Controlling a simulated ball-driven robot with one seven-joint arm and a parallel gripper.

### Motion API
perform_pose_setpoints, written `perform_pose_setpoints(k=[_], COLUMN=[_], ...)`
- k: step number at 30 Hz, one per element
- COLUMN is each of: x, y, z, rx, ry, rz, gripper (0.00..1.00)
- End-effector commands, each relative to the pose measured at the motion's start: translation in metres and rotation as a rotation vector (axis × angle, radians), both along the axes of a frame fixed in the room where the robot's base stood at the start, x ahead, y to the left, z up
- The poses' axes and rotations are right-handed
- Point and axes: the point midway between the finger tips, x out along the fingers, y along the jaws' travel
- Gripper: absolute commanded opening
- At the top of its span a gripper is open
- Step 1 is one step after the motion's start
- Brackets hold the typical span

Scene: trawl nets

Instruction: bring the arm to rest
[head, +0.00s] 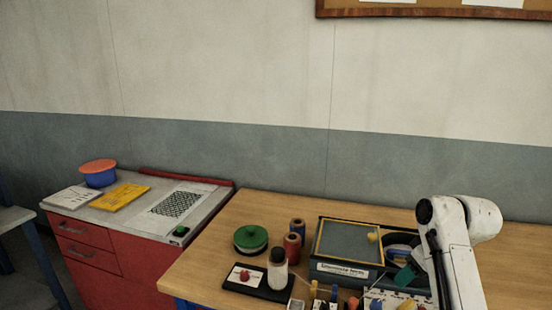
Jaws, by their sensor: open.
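My white arm (460,262) stands at the right of the head view, in front of the right part of the wooden table. Its black joint is near the top and its lower part runs down out of the bottom edge. My gripper is not seen; the end of the arm is out of frame or hidden. The arm hides part of the table and of the things behind it.
A yellow-framed box (346,243) stands left of the arm, with small items before it. A green-lidded tin (250,238), spools (292,246) and a bottle (277,270) on a black tray (250,286) stand further left. A red cabinet (146,272) adjoins the table.

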Motion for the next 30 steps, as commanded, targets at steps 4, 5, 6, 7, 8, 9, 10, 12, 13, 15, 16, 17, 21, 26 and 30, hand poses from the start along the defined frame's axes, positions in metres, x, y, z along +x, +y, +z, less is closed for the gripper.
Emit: perform_pose_setpoints(k=[4, 5, 6, 7, 8, 9, 10, 12, 13, 15, 16, 17, 21, 26, 30], x=[-0.021, -0.026, -0.033, -0.039, -0.046, -0.057, -0.066, -0.091, -0.103, -0.131, -0.143, -0.156, -0.217, -0.290, -0.352], y=[0.008, 0.010, 0.012, 0.014, 0.016, 0.019, 0.022, 0.027, 0.030, 0.035, 0.036, 0.038, 0.045, 0.048, 0.047], z=[-0.032, -0.039, -0.049, -0.056, -0.065, -0.077, -0.087, -0.111, -0.121, -0.141, -0.149, -0.157, -0.187, -0.208, -0.214], rx=[0.006, 0.007, 0.007, 0.008, 0.009, 0.010, 0.012, 0.011, 0.012, 0.009, 0.008, 0.007, -0.006, -0.028, -0.053], ry=[0.024, 0.028, 0.035, 0.040, 0.047, 0.057, 0.065, 0.086, 0.095, 0.114, 0.122, 0.131, 0.169, 0.206, 0.237], rz=[-0.030, -0.037, -0.047, -0.056, -0.066, -0.079, -0.092, -0.125, -0.140, -0.174, -0.188, -0.204, -0.273, -0.351, -0.416], gripper=[0.54, 0.54, 0.54, 0.54, 0.54, 0.54, 0.54, 0.54, 0.54, 0.54, 0.54, 0.54, 0.54, 0.54, 0.54])
